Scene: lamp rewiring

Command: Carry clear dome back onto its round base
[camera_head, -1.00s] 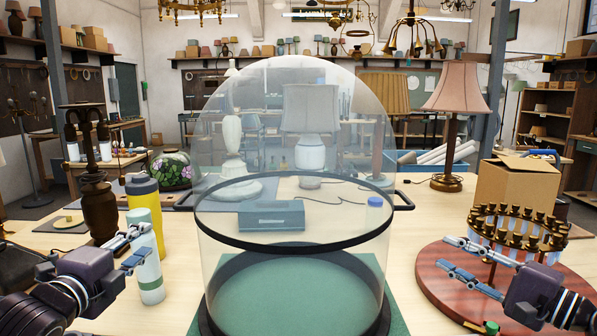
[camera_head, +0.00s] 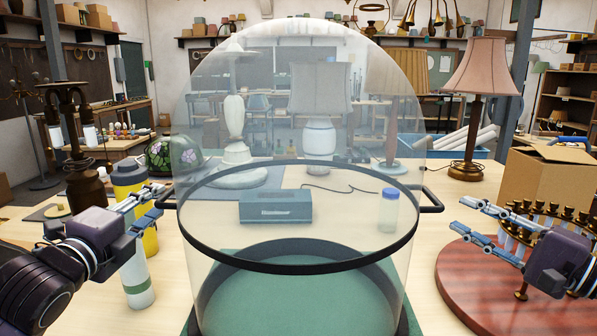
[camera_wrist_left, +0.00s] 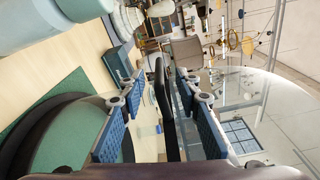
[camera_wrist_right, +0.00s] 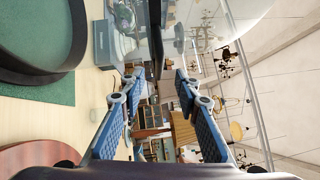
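The clear dome (camera_head: 300,100) stands upright in the middle of the head view, with a black band (camera_head: 300,267) around it and a black handle on each side. Beneath it is the round base (camera_head: 300,305), black-rimmed with a green top. Through the clear wall I cannot tell whether the dome touches the base. My left gripper (camera_head: 157,207) is open at the left handle; a black bar (camera_wrist_left: 165,100) shows between its fingers in the left wrist view. My right gripper (camera_head: 455,220) is open and empty, just right of the right handle (camera_head: 433,200).
A yellow bottle (camera_head: 130,182) and a white-green bottle (camera_head: 138,280) stand close by my left gripper. A red round board (camera_head: 470,290) with a brass ring of cups lies under my right gripper. A blue box (camera_head: 275,206) and a small blue-capped bottle (camera_head: 389,212) show through the dome.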

